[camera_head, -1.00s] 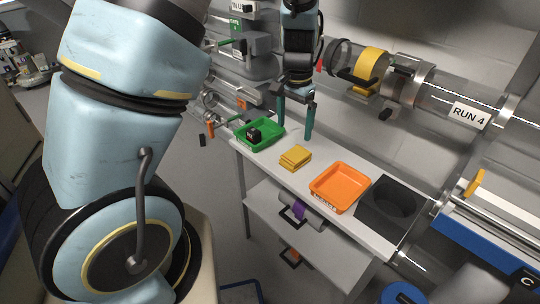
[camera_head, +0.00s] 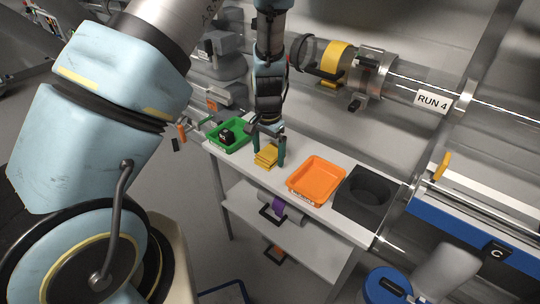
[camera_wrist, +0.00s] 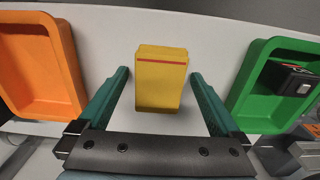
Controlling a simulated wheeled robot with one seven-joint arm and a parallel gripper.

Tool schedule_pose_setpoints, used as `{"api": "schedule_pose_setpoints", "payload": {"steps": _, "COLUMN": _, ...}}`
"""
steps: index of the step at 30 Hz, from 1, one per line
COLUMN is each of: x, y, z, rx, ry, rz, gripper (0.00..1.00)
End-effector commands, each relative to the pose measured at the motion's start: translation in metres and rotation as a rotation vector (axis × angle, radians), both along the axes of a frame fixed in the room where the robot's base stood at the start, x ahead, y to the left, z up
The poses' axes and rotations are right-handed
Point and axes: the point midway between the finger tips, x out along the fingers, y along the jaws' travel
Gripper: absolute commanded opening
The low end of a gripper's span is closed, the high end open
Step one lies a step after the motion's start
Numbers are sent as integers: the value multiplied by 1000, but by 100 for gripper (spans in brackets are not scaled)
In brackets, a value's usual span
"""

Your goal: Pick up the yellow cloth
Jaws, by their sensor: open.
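The yellow cloth (camera_head: 266,156) lies folded on the white shelf top, between the green tray and the orange tray. In the wrist view the cloth (camera_wrist: 161,80) has a red stripe near its far edge and sits between my two teal fingers. My gripper (camera_head: 268,158) is open, pointing down with a finger on each side of the cloth. In the wrist view my gripper (camera_wrist: 160,76) shows a gap between each finger and the cloth. I cannot tell the fingertips' exact height above the shelf.
A green tray (camera_head: 240,147) holding a black object (camera_head: 227,136) stands left of the cloth. An orange tray (camera_head: 294,188) stands right, with a black block with a round recess (camera_head: 348,204) beyond it. Clear pipework with a RUN 4 label (camera_head: 433,100) runs behind the shelf.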

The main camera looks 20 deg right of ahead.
Motion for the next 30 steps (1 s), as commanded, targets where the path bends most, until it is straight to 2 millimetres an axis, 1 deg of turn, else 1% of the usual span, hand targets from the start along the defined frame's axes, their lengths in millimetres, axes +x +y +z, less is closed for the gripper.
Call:
{"api": "schedule_pose_setpoints", "payload": {"steps": 3, "x": 0, "y": 0, "z": -6, "rx": 0, "ry": -1, "rz": -1, "gripper": 100}}
{"api": "schedule_pose_setpoints", "payload": {"steps": 9, "x": 0, "y": 0, "z": -6, "rx": 0, "ry": -1, "rz": -1, "gripper": 100}}
{"api": "schedule_pose_setpoints", "payload": {"steps": 27, "x": 0, "y": 0, "z": -6, "rx": -1, "ry": 0, "rz": -1, "gripper": 32}}
{"api": "schedule_pose_setpoints", "payload": {"steps": 30, "x": 0, "y": -1, "z": -6, "rx": -1, "ry": 0, "rz": -1, "gripper": 23}}
